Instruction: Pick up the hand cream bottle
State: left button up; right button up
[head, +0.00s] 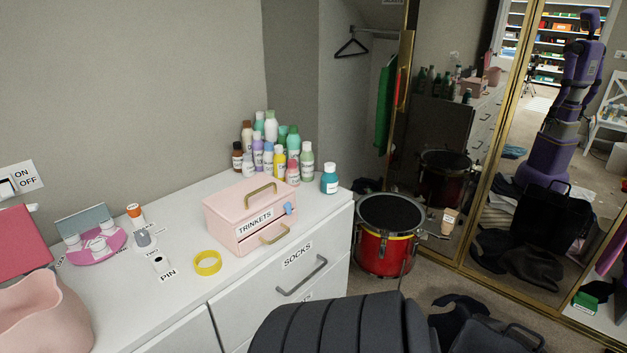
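No bottle has a readable hand cream label, so I cannot tell for sure which one it is. A small beige tube-like bottle with a white label (449,220) stands low by the mirror, beside the red drum. A teal bottle with a white cap (329,179) stands alone on the dresser top, right of a cluster of several bottles (268,148) in mixed colours. Neither of my grippers is in view.
The white dresser (330,228) holds a pink trinkets box (236,222), a yellow tape roll (207,262) and a pink vase (45,315). A red drum (383,256) stands right of it. A dark ribbed object (335,325) fills the bottom centre. Dark clothes (460,318) cover the floor.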

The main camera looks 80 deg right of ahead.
aim_at(329, 179)
jog(key=z, duration=2.8)
